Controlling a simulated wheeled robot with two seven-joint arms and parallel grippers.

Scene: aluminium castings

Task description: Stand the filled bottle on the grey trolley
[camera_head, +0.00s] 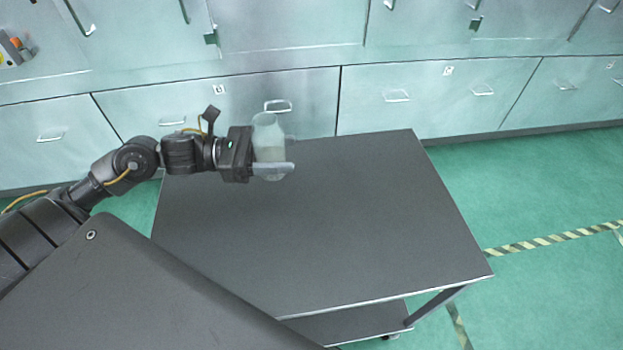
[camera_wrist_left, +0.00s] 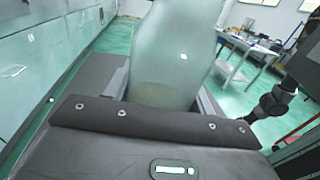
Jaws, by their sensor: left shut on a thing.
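A translucent bottle (camera_head: 268,138) with pale contents is held upright in my left gripper (camera_head: 275,169). The gripper is shut around its lower part. The bottle also fills the middle of the left wrist view (camera_wrist_left: 172,55), between the two fingers. In the head view the bottle is over the far left part of the grey trolley's (camera_head: 330,220) bare top. I cannot tell whether its base touches the top. My right gripper is not in view.
The trolley top is otherwise empty, with free room to the right and front. Pale green cabinets with drawers (camera_head: 440,95) stand behind it. Striped floor tape (camera_head: 555,238) runs at the right. In the left wrist view a table (camera_wrist_left: 255,48) with items stands farther off.

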